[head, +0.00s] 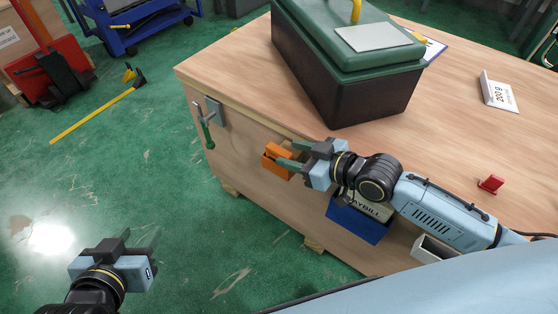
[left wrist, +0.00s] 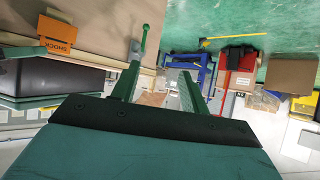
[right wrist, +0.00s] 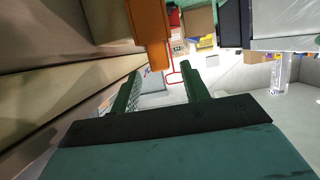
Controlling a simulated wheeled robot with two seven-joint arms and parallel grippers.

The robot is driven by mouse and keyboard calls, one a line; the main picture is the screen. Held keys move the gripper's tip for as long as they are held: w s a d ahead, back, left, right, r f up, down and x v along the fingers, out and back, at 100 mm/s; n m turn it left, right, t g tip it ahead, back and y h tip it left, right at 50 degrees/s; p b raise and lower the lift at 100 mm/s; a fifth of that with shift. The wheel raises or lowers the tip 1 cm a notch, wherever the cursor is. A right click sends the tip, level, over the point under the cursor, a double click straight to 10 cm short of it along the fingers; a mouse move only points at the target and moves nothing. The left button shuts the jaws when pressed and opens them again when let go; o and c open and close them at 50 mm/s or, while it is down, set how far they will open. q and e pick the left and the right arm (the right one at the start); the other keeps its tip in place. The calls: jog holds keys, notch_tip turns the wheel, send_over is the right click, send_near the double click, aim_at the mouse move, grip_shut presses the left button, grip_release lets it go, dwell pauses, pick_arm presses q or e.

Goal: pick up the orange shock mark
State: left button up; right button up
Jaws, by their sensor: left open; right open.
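The orange shock mark (head: 277,161) is at the front side of the wooden crate, just below its top edge. In the left wrist view the word SHOCK shows on the orange mark (left wrist: 57,33). My right gripper (head: 290,156) is open, with its fingers pointing at the mark and close to it. In the right wrist view the mark (right wrist: 149,28) lies beyond the two open fingers (right wrist: 163,88), toward the upper part of the gap. Whether a finger touches it I cannot tell. My left gripper (head: 141,243) is open and empty over the green floor, far from the mark.
A dark green case (head: 345,85) stands on the crate top (head: 445,115). A blue waybill holder (head: 357,219) hangs on the front side, below my right arm. A green-handled latch (head: 208,125) is left of the mark. A red stamp (head: 491,184) stands at right.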

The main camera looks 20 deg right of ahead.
aim_at(282, 151)
jog(key=shift+b+x, duration=0.3)
jog(key=shift+x, duration=0.6)
jog(key=b+x, duration=0.2)
jog(key=x, duration=0.2)
jog(key=shift+a+b, duration=0.15)
jog(key=shift+b, duration=0.15)
jog(key=shift+w+a, duration=0.1)
jog(key=shift+w, duration=0.1)
pick_arm(q)
jog(key=w+d+r+t+h, duration=0.1)
jog(key=r+t, duration=0.3)
jog(key=r, duration=0.2)
jog(key=w+d+r+t+h, duration=0.2)
jog(key=r+t, duration=0.3)
jog(key=r, duration=0.2)
jog(key=shift+d, duration=0.2)
pick_arm(e)
grip_shut()
